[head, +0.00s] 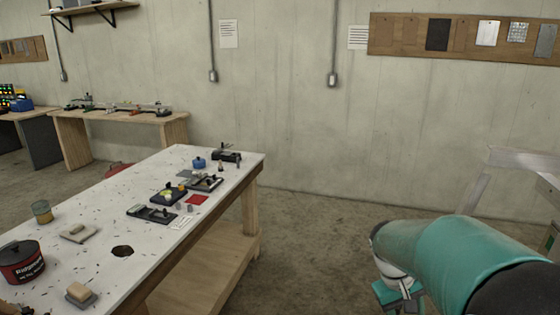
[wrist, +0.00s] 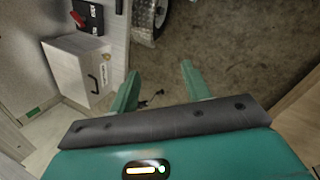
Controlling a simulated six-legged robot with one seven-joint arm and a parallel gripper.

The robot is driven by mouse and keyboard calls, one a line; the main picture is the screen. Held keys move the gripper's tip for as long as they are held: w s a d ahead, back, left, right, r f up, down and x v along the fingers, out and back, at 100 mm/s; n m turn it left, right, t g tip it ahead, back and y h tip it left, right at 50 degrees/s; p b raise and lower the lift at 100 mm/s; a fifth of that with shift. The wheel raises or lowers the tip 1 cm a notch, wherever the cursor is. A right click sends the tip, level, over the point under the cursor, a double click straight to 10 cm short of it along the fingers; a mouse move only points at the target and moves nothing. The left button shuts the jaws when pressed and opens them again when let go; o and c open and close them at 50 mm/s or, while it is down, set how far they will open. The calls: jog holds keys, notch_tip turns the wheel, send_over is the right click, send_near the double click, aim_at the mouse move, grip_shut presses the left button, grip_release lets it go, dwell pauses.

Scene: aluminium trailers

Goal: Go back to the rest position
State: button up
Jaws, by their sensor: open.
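My gripper (wrist: 160,88) shows in the wrist view with its two green fingers spread apart. Nothing is between the fingers; bare floor and a few small dark bits show past them.
The workbench carries small tools, a red pot (head: 20,262), a jar (head: 42,211) and a sponge-like block (head: 80,293). Open floor (head: 310,215) lies between bench and arm. The wrist view shows a white box (wrist: 80,68) at left and a wheel (wrist: 150,15) at the top.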

jog(key=s+a+r+t+y, duration=0.2)
jog(key=s+a+r+t, duration=0.1)
jog(key=s+a+r, duration=0.2)
jog(key=s+a+r+m+t+y, duration=0.1)
jog(key=s+a+r+t, duration=0.2)
jog(key=s, duration=0.7)
jog(key=a+r, duration=0.2)
jog(key=a, duration=0.2)
jog(key=shift+a+r+m+t+y, duration=0.25)
jog(key=shift+r+m+t+y, duration=0.05)
jog(key=shift+t+y, duration=0.1)
jog(key=shift+c, duration=1.3)
jog(key=shift+a, duration=0.2)
